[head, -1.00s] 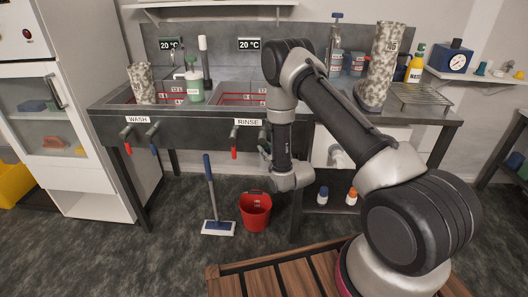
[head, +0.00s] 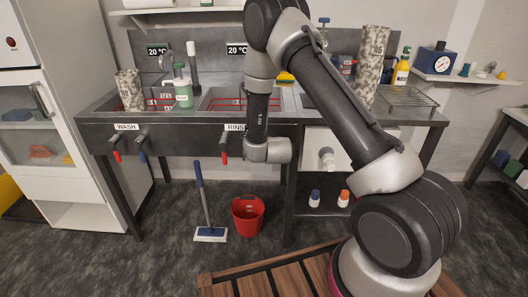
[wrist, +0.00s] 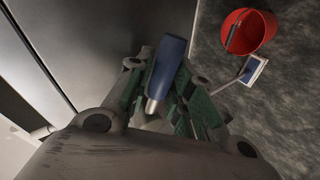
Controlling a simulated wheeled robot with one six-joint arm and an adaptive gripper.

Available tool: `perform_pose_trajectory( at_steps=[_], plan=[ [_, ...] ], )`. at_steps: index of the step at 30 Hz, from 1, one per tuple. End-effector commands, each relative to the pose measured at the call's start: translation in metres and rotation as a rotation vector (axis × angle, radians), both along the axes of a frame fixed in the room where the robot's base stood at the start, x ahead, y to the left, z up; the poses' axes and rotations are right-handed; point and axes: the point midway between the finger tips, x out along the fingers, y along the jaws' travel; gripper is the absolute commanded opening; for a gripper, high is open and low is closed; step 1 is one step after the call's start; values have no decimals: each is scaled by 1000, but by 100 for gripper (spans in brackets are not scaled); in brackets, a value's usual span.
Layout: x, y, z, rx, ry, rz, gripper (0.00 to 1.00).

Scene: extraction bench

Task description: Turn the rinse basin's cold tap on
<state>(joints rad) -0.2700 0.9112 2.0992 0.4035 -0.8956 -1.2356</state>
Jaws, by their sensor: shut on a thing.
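The blue cold lever of this basin is hidden behind my arm there. In the wrist view a blue tap lever (wrist: 168,65) with a metal end lies between the green-padded fingers of my gripper (wrist: 165,98), which is shut on it. My gripper's fingers are hidden behind my arm in the head view. Whether water runs cannot be seen.
The wash basin's red (head: 117,156) and blue (head: 142,156) levers hang to the left. A red bucket (head: 248,217) and a blue-handled floor brush (head: 203,200) stand on the floor below. A white cabinet (head: 60,150) stands at the left.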

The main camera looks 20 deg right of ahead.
Motion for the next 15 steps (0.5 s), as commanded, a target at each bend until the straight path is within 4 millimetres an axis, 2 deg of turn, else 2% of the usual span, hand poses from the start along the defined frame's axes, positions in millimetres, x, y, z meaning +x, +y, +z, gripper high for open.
perform_pose_trajectory(
  at_steps=[6,15],
  plan=[
    [0,-1,6,-102,34,1,0],
    [-1,-2,8,-163,55,1,0]
  ],
)
